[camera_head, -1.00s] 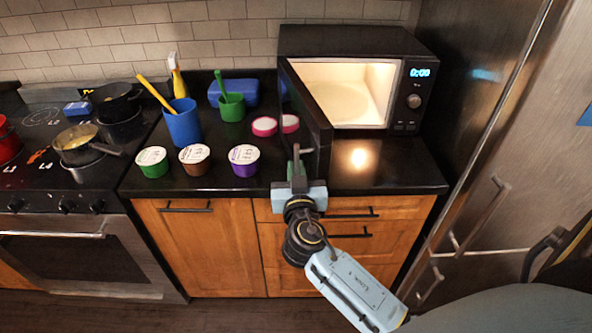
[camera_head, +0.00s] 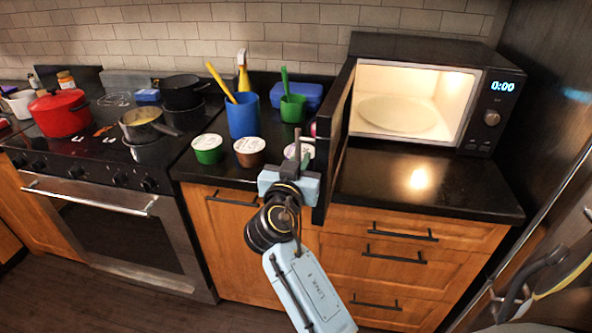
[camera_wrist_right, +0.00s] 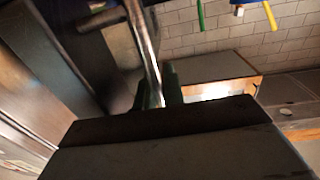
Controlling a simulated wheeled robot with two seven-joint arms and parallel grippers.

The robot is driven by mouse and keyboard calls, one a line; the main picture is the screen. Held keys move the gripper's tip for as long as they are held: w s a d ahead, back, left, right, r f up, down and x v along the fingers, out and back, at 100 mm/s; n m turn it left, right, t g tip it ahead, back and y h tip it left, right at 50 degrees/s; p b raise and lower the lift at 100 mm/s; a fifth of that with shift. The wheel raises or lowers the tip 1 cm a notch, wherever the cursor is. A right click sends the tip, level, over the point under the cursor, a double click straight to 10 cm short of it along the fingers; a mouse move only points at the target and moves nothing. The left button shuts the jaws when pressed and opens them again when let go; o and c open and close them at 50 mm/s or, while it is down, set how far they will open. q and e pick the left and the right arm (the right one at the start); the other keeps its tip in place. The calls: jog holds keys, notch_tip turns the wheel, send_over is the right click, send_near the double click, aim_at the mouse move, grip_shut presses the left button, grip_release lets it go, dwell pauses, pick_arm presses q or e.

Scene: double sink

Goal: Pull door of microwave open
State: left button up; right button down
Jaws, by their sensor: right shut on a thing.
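The black microwave (camera_head: 425,48) stands at the back right of the counter, its lit interior and glass plate in plain view. Its door (camera_head: 335,140) is swung wide open on the left side, pointing out toward me past the counter's front edge. My right gripper (camera_head: 298,150) is at the outer end of the door and shut on the door handle. In the right wrist view the metal handle bar (camera_wrist_right: 146,50) runs down between the fingers. The fingers are partly hidden by the gripper body. My left gripper is not in view.
Several lidded cups, including a green one (camera_head: 208,148), stand left of the door with a blue cup (camera_head: 243,115) and a green cup (camera_head: 293,107). The stove (camera_head: 95,135) with pots is further left. The counter before the microwave is clear. A fridge (camera_head: 560,220) stands right.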

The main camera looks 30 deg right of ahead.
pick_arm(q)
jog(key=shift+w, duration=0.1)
pick_arm(e)
jog(key=shift+r, duration=0.1)
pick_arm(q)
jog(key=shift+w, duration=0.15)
pick_arm(e)
jog(key=c, duration=1.8)
grip_release()
jog(key=shift+o, duration=0.2)
